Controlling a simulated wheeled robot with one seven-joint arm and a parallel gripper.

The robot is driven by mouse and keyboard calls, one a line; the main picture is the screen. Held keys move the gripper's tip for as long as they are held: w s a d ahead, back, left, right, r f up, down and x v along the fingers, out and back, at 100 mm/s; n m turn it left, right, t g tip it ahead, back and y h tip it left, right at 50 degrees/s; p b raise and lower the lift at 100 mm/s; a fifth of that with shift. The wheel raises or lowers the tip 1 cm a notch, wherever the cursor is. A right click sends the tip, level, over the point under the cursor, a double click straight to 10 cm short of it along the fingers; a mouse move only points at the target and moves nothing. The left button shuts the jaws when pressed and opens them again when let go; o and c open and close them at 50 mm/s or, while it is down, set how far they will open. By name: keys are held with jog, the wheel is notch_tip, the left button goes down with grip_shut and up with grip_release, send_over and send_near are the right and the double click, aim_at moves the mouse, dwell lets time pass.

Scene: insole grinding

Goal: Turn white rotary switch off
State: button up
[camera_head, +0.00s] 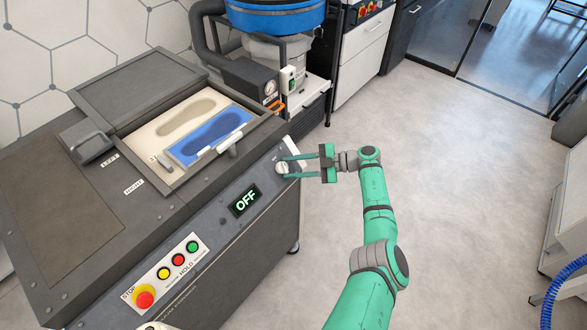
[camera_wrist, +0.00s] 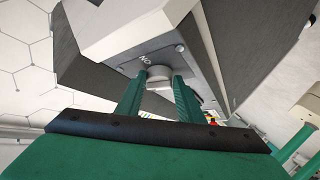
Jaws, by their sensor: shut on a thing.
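The white rotary switch (camera_head: 282,168) is on the right end of the grey machine's sloped front panel. In the wrist view the switch (camera_wrist: 159,73) sits between my fingertips, below an "ON" label on its plate. My gripper (camera_head: 285,167) reaches it from the right with its two green fingers. The gripper (camera_wrist: 160,86) is shut on the switch, with a finger on each side of it. The fingers hide part of the knob, so its pointing direction cannot be told. The display (camera_head: 245,201) on the panel reads "OFF".
A button panel (camera_head: 170,268) with a large red stop button (camera_head: 145,298) and several smaller buttons is at the panel's left. A blue insole block (camera_head: 211,134) lies in the machine's open tray. A vacuum unit (camera_head: 275,50) stands behind. The floor (camera_head: 440,150) to the right is clear.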

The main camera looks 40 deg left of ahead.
jog(key=shift+o, duration=0.2)
jog(key=n+h, duration=0.1)
jog(key=n, duration=0.1)
jog(key=a+r+n+g+h, duration=0.1)
jog(key=n, duration=0.1)
jog(key=shift+s+a+h, duration=0.1)
jog(key=shift+a+h, duration=0.05)
jog(key=shift+h, duration=0.25)
jog(key=shift+r+n+h, duration=0.1)
jog(key=shift+n+h, duration=0.2)
jog(key=shift+n, duration=0.4)
jog(key=o, duration=1)
jog(key=shift+h, duration=0.3)
